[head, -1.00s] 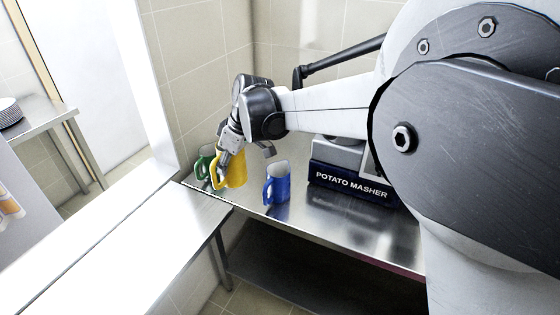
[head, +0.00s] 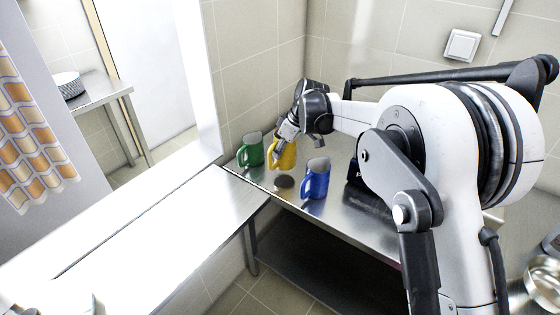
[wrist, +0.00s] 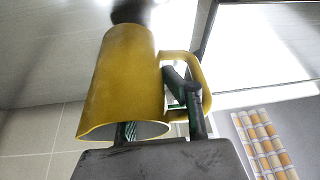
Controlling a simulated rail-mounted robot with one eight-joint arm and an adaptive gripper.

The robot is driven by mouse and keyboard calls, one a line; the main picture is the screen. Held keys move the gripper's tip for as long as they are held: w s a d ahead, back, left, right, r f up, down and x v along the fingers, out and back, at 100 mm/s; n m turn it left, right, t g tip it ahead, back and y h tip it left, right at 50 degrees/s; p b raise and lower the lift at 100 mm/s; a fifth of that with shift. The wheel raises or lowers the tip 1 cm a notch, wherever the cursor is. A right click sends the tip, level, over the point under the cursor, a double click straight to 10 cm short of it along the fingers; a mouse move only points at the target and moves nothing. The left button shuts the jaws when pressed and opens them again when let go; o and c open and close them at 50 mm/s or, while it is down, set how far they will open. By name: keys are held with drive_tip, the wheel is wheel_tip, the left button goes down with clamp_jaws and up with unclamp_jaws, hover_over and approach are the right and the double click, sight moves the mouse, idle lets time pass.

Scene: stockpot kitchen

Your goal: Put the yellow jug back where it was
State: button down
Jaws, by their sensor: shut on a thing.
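The yellow jug (head: 288,156) is in the grip of my gripper (head: 284,142) in the head view, between the green jug and the blue jug. In the wrist view the jug (wrist: 120,80) fills the left middle, with its handle to the right. One dark finger of my gripper (wrist: 160,128) passes at the handle and the other is partly hidden by the jug's wall. A dark round patch (head: 283,181) lies on the steel counter (head: 345,212) just in front of and below the jug. I cannot tell whether the jug touches the counter.
The green jug (head: 250,153) stands close on the left, near the wall. The blue jug (head: 316,179) stands close on the right. A bright ledge (head: 150,215) runs along the left. A plate stack (head: 68,85) sits on a far table.

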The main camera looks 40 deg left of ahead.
sight(279, 162)
drive_tip(key=shift+f, duration=2)
drive_tip(key=shift+f, duration=0.15)
drive_tip(key=c, duration=1.9)
unclamp_jaws()
drive_tip(key=shift+o, duration=0.2)
drive_tip(key=v, duration=1.2)
